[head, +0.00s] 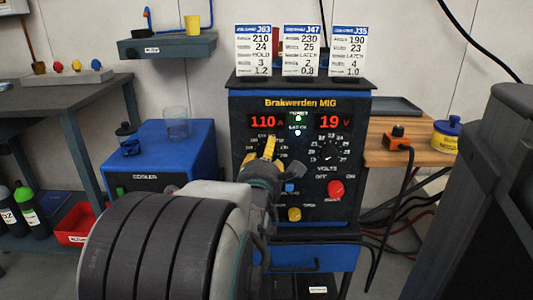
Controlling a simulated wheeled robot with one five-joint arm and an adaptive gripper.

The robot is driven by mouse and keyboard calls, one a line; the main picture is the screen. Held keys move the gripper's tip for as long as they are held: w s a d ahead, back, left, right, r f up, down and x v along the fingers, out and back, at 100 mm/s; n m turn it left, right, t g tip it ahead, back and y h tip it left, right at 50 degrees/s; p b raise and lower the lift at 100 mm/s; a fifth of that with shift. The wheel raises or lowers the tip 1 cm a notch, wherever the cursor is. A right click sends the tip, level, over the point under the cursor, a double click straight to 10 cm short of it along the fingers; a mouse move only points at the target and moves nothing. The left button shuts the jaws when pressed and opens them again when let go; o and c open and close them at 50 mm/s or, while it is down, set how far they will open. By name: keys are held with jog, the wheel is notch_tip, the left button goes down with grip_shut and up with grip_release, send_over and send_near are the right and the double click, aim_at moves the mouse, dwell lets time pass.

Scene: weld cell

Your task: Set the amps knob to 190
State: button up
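The blue and black Brakwerden MIG welder (362,125) stands in the middle. Its left red display (263,121) reads 110 A. The amps dial (252,140) is below that display; its scale shows only in part and its knob is hidden by my gripper. My gripper (269,147), with yellow fingers, is in front of this dial, reaching in from below. The frame does not show whether the fingers touch the knob, or how far they are apart.
The volts display (332,121) reads 19 above the volts knob (331,146). A red knob (336,189) and yellow knob (294,214) sit lower. Three job cards (301,50) stand on top; the right one reads 190. A blue cooler (160,155) is left, a wooden shelf (420,156) right.

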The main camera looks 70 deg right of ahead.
aim_at(269, 111)
jog(key=shift+c, duration=0.3)
jog(key=shift+a, duration=0.1)
grip_shut()
jog(key=shift+r+m, duration=0.1)
jog(key=shift+m, duration=0.7)
jog(key=shift+o, duration=0.3)
grip_release()
jog(key=shift+r, duration=4.95)
